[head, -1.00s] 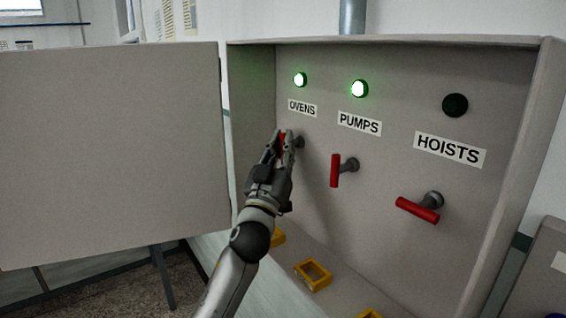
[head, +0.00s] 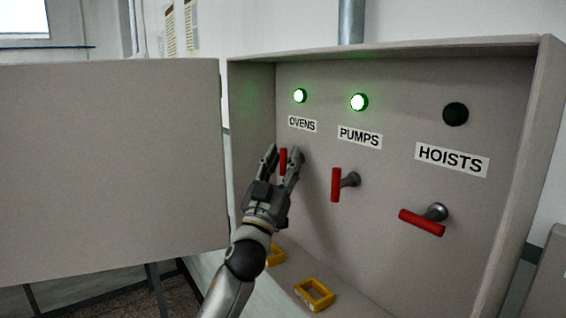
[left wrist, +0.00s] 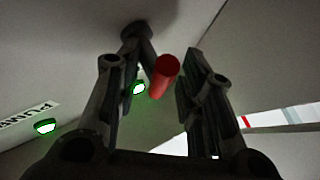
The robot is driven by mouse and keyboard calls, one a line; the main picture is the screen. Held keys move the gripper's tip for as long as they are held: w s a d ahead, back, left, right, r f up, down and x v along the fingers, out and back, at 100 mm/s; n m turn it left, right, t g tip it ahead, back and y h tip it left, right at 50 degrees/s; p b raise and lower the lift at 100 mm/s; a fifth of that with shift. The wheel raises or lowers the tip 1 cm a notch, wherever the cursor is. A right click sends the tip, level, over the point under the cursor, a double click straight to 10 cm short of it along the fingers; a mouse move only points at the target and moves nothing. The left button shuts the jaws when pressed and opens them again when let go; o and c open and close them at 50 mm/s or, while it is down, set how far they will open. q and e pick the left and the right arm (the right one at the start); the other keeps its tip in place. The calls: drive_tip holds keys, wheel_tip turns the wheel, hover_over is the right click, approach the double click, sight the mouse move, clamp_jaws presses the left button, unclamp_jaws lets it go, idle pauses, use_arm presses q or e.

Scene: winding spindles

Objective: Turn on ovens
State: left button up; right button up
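The ovens switch (head: 283,161) has a red handle that stands upright under the OVENS label (head: 302,124). The ovens lamp (head: 300,96) above it glows green. My left gripper (head: 281,160) is open at this switch, with its fingers on either side of the red handle. In the left wrist view the red handle (left wrist: 164,76) shows between the two spread fingers (left wrist: 150,85), apart from the right one. My right gripper is in neither view.
The pumps switch (head: 336,184) is upright with its green lamp (head: 359,102) lit. The hoists switch (head: 422,222) lies nearly level and its lamp (head: 455,114) is dark. The open cabinet door (head: 110,160) stands at left. Yellow frames (head: 315,294) lie on the cabinet floor.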

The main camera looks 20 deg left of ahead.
use_arm(q)
drive_tip(key=v, duration=1.2)
idle(0.4)
